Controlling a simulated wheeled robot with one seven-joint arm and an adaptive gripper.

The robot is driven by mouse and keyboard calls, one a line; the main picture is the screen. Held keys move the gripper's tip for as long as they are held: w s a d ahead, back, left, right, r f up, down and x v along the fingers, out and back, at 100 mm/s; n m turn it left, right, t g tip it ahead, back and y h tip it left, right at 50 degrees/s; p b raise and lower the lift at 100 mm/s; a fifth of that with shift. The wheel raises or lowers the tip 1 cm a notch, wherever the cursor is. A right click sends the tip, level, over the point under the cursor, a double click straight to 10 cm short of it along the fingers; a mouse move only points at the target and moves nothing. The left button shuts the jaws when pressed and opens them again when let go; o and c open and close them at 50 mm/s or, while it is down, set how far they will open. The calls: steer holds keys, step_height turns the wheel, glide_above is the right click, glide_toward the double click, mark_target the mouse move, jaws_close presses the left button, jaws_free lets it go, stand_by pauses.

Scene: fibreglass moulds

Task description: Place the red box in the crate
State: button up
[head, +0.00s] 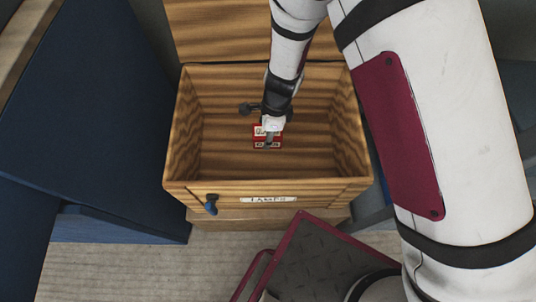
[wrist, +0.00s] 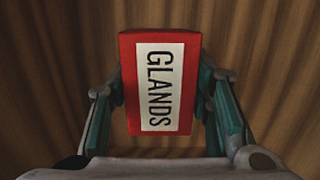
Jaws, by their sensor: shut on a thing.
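The red box (wrist: 186,50) has a white label reading "GLANDS" in the wrist view. My gripper (wrist: 162,105) is shut on it, with one finger on each side. In the head view the red box (head: 260,143) shows inside the outline of the wooden crate (head: 275,187), with my gripper (head: 269,134) over it. The crate is open at the top, with its walls around the box and gripper. I cannot tell whether the box touches the crate's floor.
A raised wooden panel (head: 215,35) stands behind the crate. A dark blue panel (head: 90,110) stands to the left. A blue knob (head: 211,204) sticks out at the crate's front. A dark plate with a red edge (head: 320,255) lies in front. The crate's floor around the box looks clear.

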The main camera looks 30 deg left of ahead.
step_height(320, 180, down, 10)
steer(key=b, duration=0.4)
steer(key=o, duration=1.3)
steer(key=r+p, duration=0.1)
steer(key=r, duration=0.3)
steer(key=d+r+p, duration=0.1)
steer(key=r+p, duration=0.1)
steer(key=r, duration=0.2)
steer(key=w+r+p, duration=0.1)
steer(key=r, duration=0.3)
steer(key=shift+d, duration=0.25)
